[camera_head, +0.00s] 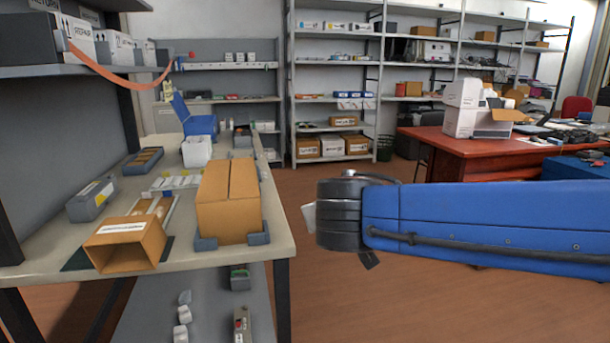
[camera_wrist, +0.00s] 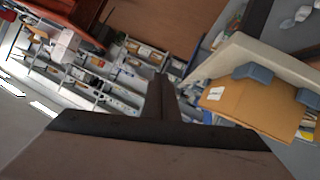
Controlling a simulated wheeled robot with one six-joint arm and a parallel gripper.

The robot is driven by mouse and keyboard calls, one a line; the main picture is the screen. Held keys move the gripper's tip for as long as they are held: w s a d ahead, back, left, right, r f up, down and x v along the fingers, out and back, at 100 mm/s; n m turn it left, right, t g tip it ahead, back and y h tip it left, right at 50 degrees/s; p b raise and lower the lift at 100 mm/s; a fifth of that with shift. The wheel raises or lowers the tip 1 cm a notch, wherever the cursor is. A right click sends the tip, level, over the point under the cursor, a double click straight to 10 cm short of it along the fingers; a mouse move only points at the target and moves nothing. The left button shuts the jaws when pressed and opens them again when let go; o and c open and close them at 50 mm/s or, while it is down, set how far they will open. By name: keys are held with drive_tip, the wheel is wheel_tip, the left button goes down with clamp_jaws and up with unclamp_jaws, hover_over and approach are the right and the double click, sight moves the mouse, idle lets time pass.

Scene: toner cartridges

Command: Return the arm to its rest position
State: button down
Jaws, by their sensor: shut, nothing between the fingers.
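My blue arm reaches in from the right of the head view and ends at a dark grey joint, to the right of the workbench (camera_head: 275,225) and over open floor. My gripper (camera_wrist: 160,80) shows in the wrist view as dark fingers pressed together, shut with nothing between them. It does not show clearly in the head view. In the wrist view the closed cardboard box (camera_wrist: 245,106) and the bench edge lie to the right of the fingers, apart from them.
The closed cardboard box (camera_head: 228,205) stands between grey corner blocks on the bench. An open, empty-looking box (camera_head: 125,243) lies beside it. A red table (camera_head: 480,160) with a white box (camera_head: 465,120) stands behind my arm. Brown floor (camera_head: 340,285) is clear right of the bench.

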drive_tip(key=s+d+f+m+g+h, duration=0.1)
drive_tip(key=s+d+f+g, duration=0.3)
drive_tip(key=d, duration=0.5)
drive_tip(key=s+d+f+m+g+h, duration=0.1)
drive_tip(key=s+d+f, duration=0.4)
drive_tip(key=d, duration=0.4)
drive_tip(key=s+d+f+m+g+y, duration=0.1)
drive_tip(key=s+d+f+g+y, duration=0.2)
drive_tip(key=s+f, duration=0.7)
drive_tip(key=s+d, duration=0.1)
drive_tip(key=s, duration=0.2)
